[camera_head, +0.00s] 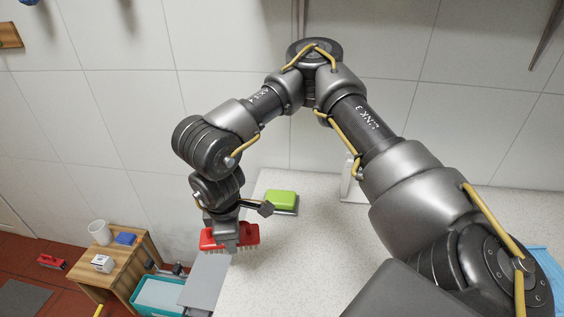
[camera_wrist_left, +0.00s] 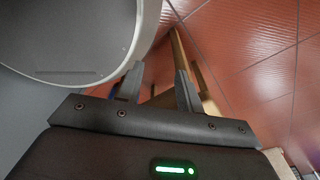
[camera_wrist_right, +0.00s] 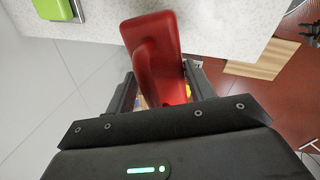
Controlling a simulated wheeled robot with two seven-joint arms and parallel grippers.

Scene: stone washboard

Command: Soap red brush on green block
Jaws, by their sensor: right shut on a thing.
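The red brush (camera_head: 246,236) has pale bristles pointing down. My right gripper (camera_head: 230,245) is shut on it and holds it at the left end of the pale counter. In the right wrist view the red brush (camera_wrist_right: 157,60) sits between the fingers of my right gripper (camera_wrist_right: 162,95). The green block (camera_head: 281,197) lies on a small grey tray on the counter, to the right of the brush and apart from it. Part of the green block (camera_wrist_right: 53,9) also shows in the right wrist view. My left gripper (camera_wrist_left: 158,85) has its fingers apart with nothing between them.
A pale speckled counter (camera_head: 300,265) has free room in front of the green block. A grey washboard (camera_head: 206,278) is at its left edge. A teal basin (camera_head: 158,295) and a wooden table (camera_head: 130,262) with a white cup (camera_head: 99,232) and a blue sponge (camera_head: 125,238) stand lower left.

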